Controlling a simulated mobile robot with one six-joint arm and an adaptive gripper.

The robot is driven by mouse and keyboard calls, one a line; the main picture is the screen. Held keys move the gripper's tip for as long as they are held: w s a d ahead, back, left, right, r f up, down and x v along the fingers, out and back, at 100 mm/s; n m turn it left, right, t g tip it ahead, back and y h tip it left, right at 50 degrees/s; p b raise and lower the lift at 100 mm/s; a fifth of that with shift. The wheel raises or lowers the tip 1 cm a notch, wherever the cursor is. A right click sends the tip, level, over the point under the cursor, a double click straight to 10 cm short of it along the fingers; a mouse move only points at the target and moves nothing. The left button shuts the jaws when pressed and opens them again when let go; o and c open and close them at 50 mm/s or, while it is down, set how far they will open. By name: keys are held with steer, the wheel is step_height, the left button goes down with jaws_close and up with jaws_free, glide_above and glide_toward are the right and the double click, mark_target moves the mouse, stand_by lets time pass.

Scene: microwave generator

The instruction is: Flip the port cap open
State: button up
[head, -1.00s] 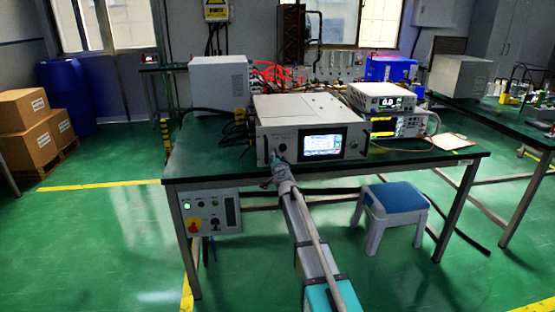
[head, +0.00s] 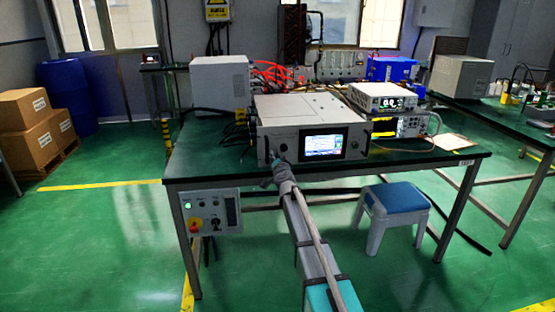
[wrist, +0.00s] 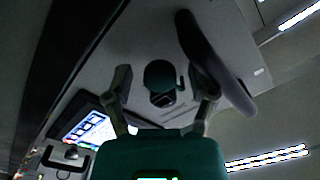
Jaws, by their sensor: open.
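The microwave generator (head: 312,108) is a light grey box with a lit screen, standing on the dark-topped table. In the wrist view its front panel (wrist: 130,40) fills much of the picture at a tilt. The port cap (wrist: 160,73) is a dark round piece on that panel, with a small tab at its right and a dark, boxy part just below it. My gripper (wrist: 166,84) is open, its two fingers on either side of the cap, with no clear contact. In the head view my gripper (head: 276,160) is at the panel's lower left; the cap is too small to judge there.
A dark curved handle (wrist: 216,66) stands out from the panel close to my right finger. The lit screen (wrist: 88,132) lies at the lower left of the wrist view. Stacked instruments (head: 385,98) stand right of the generator, and a blue-topped stool (head: 396,198) stands before the table.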

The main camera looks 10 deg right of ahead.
steer(key=s, duration=1.2)
stand_by(0.4)
steer(key=s+a+f+n+g+y, duration=0.35)
steer(key=s+f+g, duration=0.2)
steer(key=s, duration=0.25)
steer(key=s+a+f+n+g+y, duration=0.2)
steer(key=s+a+f+n+g, duration=0.25)
steer(key=s+f, duration=0.2)
steer(key=s+d+f+g+h, duration=0.3)
steer(key=s+d+g, duration=0.1)
steer(key=s, duration=0.5)
steer(key=s+d+f+g+h, duration=0.2)
steer(key=s+d+f+g, duration=0.2)
steer(key=s, duration=0.5)
step_height(320, 180, up, 27)
steer(key=s+p, duration=0.1)
steer(key=p, duration=2.5)
steer(key=shift+d+p, duration=0.3)
steer(key=shift+d, duration=0.05)
